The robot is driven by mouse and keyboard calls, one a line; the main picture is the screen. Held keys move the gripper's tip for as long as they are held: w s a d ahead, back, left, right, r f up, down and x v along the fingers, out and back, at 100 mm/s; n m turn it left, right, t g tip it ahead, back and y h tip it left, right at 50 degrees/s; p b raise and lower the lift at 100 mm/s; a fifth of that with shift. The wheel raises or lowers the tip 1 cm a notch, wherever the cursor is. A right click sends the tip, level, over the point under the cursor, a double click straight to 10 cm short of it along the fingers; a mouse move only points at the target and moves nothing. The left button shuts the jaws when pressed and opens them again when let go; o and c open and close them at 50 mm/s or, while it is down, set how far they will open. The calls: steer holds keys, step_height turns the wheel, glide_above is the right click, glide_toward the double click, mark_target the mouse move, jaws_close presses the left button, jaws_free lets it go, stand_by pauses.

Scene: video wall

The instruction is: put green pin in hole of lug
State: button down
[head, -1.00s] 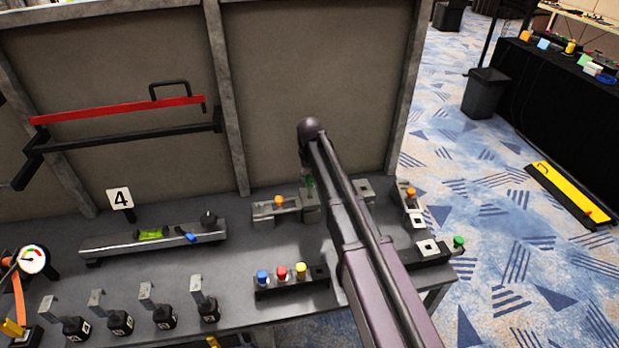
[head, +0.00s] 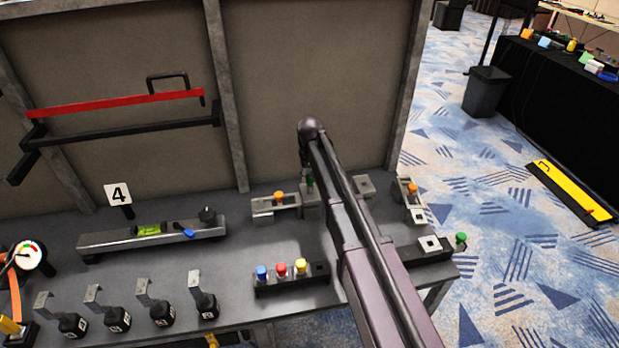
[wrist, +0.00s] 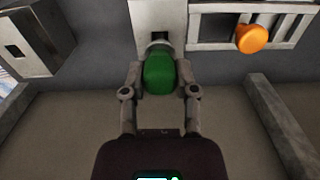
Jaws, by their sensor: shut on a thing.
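My gripper (wrist: 160,78) is shut on the green pin (wrist: 160,72), with one finger on each side of its rounded green head. A pale collar shows at the far end of the head. Right beyond it is the grey lug (wrist: 158,14), with a dark square hole (wrist: 163,37) partly covered by the pin. The pin's tip is hidden, so I cannot tell whether it is inside the hole. In the head view the lug (head: 310,197) stands near the back panel, with a bit of green above it; my arm hides most of the gripper.
A slotted grey fixture with an orange knob (wrist: 252,38) stands close to the right of the lug in the wrist view. A grey block with a dark hole (wrist: 38,42) is at left. Another green-headed piece (head: 461,238) sits at the bench's right end.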

steer(key=shift+f+b, duration=1.25)
steer(key=shift+f, duration=0.1)
stand_by(0.6)
steer(key=shift+c, duration=1.5)
jaws_free()
steer(key=shift+o, duration=0.2)
steer(key=shift+o, duration=1.3)
steer(key=shift+r, duration=0.15)
steer(key=shift+r+p, duration=3.4)
steer(key=shift+p, duration=0.1)
